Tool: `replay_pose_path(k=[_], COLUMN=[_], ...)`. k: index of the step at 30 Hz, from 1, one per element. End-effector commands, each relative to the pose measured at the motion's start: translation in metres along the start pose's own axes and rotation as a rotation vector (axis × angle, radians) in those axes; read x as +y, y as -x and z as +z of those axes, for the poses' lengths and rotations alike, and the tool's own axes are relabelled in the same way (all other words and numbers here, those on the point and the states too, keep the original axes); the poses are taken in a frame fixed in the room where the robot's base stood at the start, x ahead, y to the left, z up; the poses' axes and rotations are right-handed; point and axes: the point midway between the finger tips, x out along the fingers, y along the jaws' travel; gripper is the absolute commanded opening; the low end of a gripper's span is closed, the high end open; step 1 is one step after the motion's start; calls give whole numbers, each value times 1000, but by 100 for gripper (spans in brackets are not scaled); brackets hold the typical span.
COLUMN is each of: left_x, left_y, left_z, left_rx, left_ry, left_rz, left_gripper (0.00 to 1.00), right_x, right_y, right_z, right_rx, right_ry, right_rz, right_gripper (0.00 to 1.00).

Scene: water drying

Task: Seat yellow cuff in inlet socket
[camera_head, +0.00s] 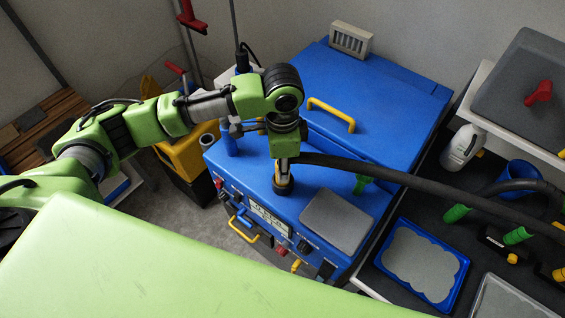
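My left arm reaches in from the left over the blue machine (330,85). Its gripper (285,153) points straight down and appears shut around the end of a black hose (370,172), though the fingers are small and partly hidden. Below the gripper a tan-yellow cuff (284,168) shows, roughly upright. Directly under it is the dark round inlet socket (283,188) on the machine's front top edge. The cuff's lower end meets or overlaps the socket in this view; I cannot tell how deep it sits. My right gripper is not in view.
A yellow handle (331,115) stands on the machine's lid. A grey pad (338,221) lies right of the socket. The hose runs right to a dark bench with green cuffs (457,212), a blue-rimmed tray (412,299) and a white bottle (461,147). A light green surface fills the lower left.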

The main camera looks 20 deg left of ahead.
Motion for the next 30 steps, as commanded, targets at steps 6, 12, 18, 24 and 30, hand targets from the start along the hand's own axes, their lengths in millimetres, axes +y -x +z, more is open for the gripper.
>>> replay_pose_path(k=[6,12,18,24,30], left_x=[0,0,0,0,-1], left_y=[-2,-5,-7,-6,3], left_z=[0,0,0,-1,-1], left_rx=[2,2,2,2,4], left_ry=[1,1,1,1,-1], left_rz=[-1,0,-1,-1,-3], left_gripper=[0,0,42,42,42], right_x=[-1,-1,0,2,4], right_y=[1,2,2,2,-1], right_z=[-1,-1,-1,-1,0], right_rx=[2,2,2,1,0], right_ry=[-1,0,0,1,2], right_rz=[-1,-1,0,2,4], right_gripper=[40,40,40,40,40])
